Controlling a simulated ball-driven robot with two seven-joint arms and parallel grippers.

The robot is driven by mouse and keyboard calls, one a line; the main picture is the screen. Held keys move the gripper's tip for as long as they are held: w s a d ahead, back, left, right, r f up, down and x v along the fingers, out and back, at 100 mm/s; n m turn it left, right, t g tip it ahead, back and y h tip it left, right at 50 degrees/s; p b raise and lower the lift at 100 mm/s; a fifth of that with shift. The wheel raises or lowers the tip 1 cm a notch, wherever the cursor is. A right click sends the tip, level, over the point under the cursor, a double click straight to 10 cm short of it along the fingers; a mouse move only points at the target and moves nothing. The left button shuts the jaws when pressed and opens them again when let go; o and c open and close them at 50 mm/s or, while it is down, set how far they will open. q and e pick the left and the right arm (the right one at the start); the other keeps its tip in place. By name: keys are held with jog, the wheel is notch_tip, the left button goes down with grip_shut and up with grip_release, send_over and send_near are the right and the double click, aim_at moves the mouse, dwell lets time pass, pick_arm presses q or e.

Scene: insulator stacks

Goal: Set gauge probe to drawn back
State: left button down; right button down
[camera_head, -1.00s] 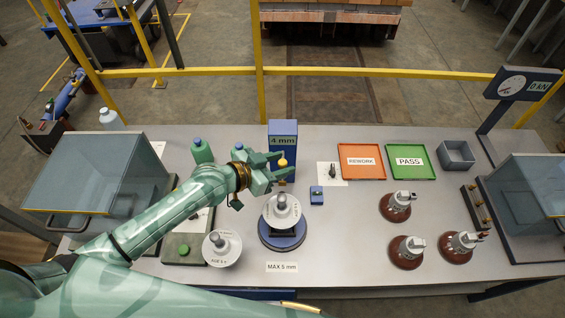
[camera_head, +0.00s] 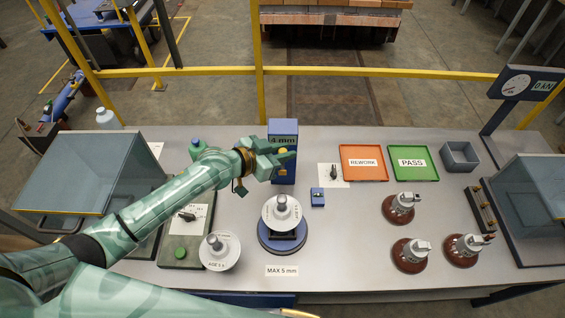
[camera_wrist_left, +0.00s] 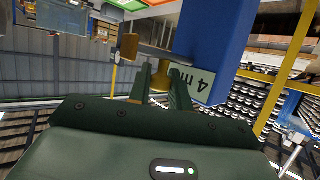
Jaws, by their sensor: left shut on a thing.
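The gauge (camera_head: 283,177) is a blue post behind the turntable, with a "4 mm" display on top. Its yellow probe knob (camera_head: 283,150) shows at the post's front, just below the display. My left gripper (camera_head: 280,158) is shut on the knob; in the wrist view the fingers (camera_wrist_left: 161,82) close around a yellow part (camera_wrist_left: 162,66) beside the blue post (camera_wrist_left: 215,40). The fingers partly hide the probe. A white insulator disc (camera_head: 282,212) with a grey cap sits on the blue turntable (camera_head: 282,245) in front. My right gripper is out of view.
Orange REWORK (camera_head: 363,176) and green PASS (camera_head: 426,176) trays lie farther right. Several brown insulators stand front right. Another disc (camera_head: 219,251) is at left.

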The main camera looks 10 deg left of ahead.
pick_arm(q)
jog(key=c, duration=1.3)
grip_release()
jog(key=shift+w+a, duration=0.1)
jog(key=shift+a, duration=0.05)
